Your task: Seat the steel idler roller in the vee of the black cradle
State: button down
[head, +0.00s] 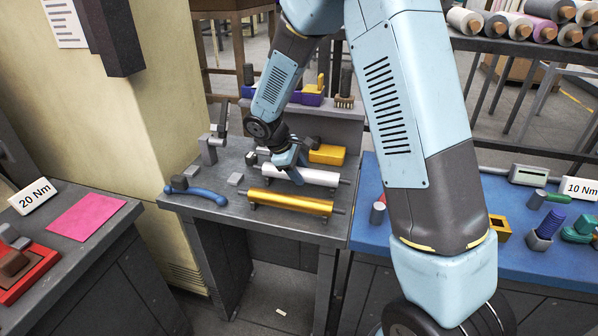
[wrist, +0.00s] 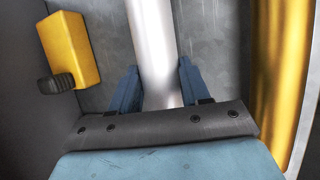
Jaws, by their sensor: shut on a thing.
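The steel idler roller (head: 318,177) is a pale silver cylinder lying crosswise on the grey bench, behind a gold roller; it also shows in the wrist view (wrist: 153,40). My gripper (head: 289,164) reaches down onto it from above. In the wrist view its two blue fingers (wrist: 158,78) stand on either side of the roller and are shut on it. I cannot tell whether the roller is lifted or resting on something. I cannot clearly pick out the black cradle or its vee; small dark supports show under the gold roller's ends.
The gold roller (head: 290,202) lies close in front, parallel. A yellow block (head: 327,155) with a dark knob stands behind. A blue-handled tool (head: 200,192) and small grey blocks (head: 236,179) lie to the left. A raised shelf (head: 325,108) with tools runs along the back.

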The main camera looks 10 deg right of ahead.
jog(key=shift+f, duration=0.45)
dwell(0.6)
jog(key=shift+c, duration=2.3)
grip_release()
jog(key=v, duration=1.3)
jog(key=shift+a+r, duration=0.15)
jog(key=shift+r, duration=0.15)
